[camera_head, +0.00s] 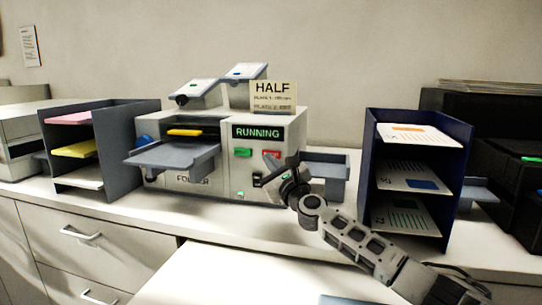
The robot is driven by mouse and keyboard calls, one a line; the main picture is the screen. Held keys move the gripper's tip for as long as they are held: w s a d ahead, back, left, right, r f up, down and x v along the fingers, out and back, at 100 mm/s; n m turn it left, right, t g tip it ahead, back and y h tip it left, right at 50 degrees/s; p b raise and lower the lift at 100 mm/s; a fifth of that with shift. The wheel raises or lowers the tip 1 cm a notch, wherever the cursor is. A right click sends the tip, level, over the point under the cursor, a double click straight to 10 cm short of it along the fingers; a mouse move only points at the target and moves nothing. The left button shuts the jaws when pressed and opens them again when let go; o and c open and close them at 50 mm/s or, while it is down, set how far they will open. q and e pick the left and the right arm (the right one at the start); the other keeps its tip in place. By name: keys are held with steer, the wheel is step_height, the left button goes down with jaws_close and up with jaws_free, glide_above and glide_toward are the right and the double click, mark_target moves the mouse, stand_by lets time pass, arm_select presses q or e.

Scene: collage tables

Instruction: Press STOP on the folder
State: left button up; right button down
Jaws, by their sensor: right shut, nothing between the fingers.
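The folder (222,192) is a pale machine on the counter with a green "RUNNING" display (257,132) on its front. A green button (242,153) sits below the display at left. A red button (275,154) sits to its right, partly hidden by my gripper; its lettering is too small to read. My right gripper (269,158) is shut and empty, its tips overlapping the red button's left side in the picture. I cannot tell whether they touch it. My left gripper is not in view.
A "HALF" card (272,96) stands on the folder. A grey tray (172,158) juts from its front left and another (328,170) from its right side. A dark paper rack (459,160) stands right, near my arm; a grey rack (121,140) stands left.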

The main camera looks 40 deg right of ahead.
steer(key=shift+w+d, duration=0.3)
steer(key=shift+w+d+b, duration=0.25)
steer(key=shift+d+b, duration=0.05)
steer(key=shift+d, duration=0.1)
stand_by(1.0)
steer(key=shift+s+a+p, duration=0.55)
steer(key=shift+a+p, duration=0.15)
steer(key=shift+p, duration=0.15)
